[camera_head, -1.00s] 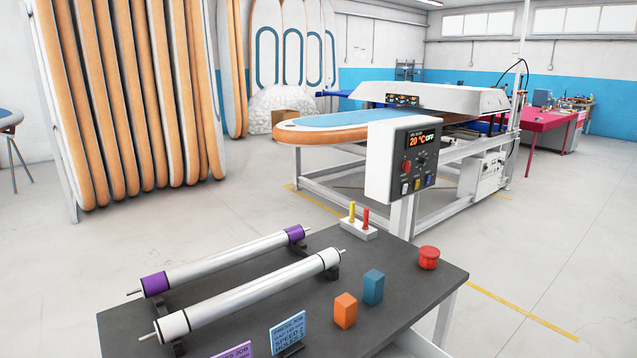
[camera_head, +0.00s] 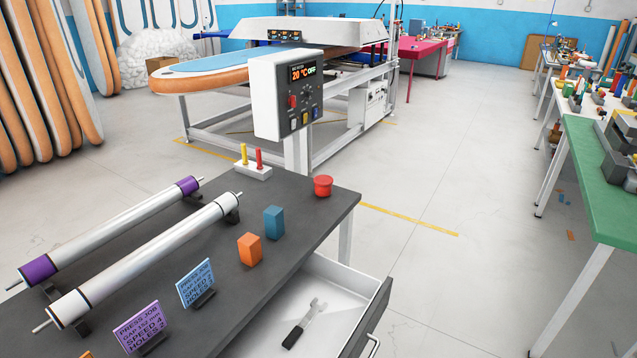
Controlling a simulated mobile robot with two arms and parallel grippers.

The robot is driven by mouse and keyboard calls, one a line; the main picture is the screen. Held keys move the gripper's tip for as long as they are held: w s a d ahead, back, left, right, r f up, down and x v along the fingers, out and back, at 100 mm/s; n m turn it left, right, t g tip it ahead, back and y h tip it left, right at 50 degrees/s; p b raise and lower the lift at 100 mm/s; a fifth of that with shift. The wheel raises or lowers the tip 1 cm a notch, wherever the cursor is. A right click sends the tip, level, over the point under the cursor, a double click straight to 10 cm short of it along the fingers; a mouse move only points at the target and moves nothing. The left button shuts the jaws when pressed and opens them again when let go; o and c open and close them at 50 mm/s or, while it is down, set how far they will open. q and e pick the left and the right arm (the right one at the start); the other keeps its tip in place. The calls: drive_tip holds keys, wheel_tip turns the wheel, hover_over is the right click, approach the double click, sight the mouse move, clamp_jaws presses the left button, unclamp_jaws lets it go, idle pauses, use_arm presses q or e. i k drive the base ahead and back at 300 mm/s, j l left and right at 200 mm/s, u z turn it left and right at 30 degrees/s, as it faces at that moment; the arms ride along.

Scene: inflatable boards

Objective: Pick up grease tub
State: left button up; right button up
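A small round red tub (camera_head: 323,186) with a lid stands upright near the far right corner of the dark grey table (camera_head: 290,204). It looks like the grease tub, though no label on it can be read. Nothing touches it, and the tabletop around it is clear. Neither of my grippers shows in the head view.
Orange (camera_head: 250,248) and blue (camera_head: 274,222) blocks, a holder with yellow and red pegs (camera_head: 253,171), rollers (camera_head: 145,260) and job cards (camera_head: 195,284) share the table. An open drawer (camera_head: 330,300) holds a wrench (camera_head: 304,324). A control box (camera_head: 285,95) stands behind.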

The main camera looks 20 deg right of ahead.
sight(324, 183)
drive_tip(key=i+l+u, duration=0.1)
drive_tip(key=l+u, duration=0.35)
drive_tip(key=u, duration=0.25)
drive_tip(key=l+u, duration=0.35)
drive_tip(key=i+j, duration=0.05)
